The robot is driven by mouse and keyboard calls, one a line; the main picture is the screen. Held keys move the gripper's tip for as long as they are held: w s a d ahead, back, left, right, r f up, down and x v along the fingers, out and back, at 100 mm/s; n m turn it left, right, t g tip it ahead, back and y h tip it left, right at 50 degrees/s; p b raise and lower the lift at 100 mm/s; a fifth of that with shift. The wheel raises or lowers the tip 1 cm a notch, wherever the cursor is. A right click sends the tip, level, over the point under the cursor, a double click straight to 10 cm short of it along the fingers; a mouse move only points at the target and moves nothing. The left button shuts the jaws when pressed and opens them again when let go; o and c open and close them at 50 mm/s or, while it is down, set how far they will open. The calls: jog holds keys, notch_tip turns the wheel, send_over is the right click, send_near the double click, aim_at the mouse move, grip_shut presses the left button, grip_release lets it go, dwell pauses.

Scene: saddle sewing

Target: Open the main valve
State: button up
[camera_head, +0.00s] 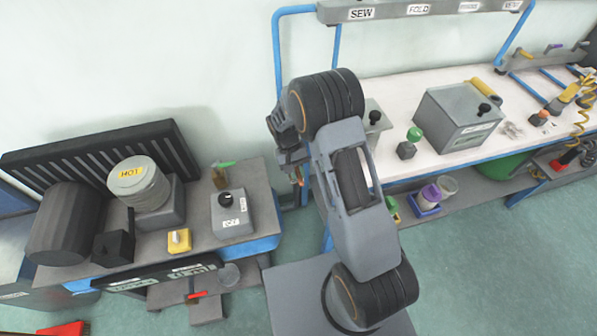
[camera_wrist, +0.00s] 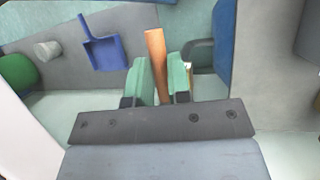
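No part is plainly marked as the main valve. A small red lever (camera_head: 198,295) sits on a grey block low in front of the left bench. My gripper (camera_wrist: 162,85) shows in the wrist view with two green fingertips apart. An orange-brown wooden stick (camera_wrist: 155,48) lies in line with the gap between them; I cannot tell whether it is gripped or behind.
The left bench (camera_head: 200,240) carries a coil marked HOT (camera_head: 140,183), a grey box with a black knob (camera_head: 231,214) and a yellow switch (camera_head: 179,240). The white worktable (camera_head: 400,160) is at right. A blue dustpan-like object (camera_wrist: 102,48) shows beyond the gripper. Green floor is open at lower right.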

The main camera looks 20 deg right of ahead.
jog(key=o, duration=0.4)
jog(key=shift+o, duration=0.2)
jog(key=v, duration=1.4)
jog(key=shift+f, duration=0.1)
jog(key=s+d+r+t+y+p, duration=0.1)
jog(key=s+r+t, duration=0.3)
jog(key=s, duration=0.6)
jog(key=s+d+r+t+y+p, duration=0.1)
jog(key=s+d+r+t, duration=0.3)
jog(key=s+r, duration=0.5)
jog(key=shift+s+n+p, duration=0.4)
jog(key=shift+s+p, duration=0.2)
jog(key=shift+s, duration=0.35)
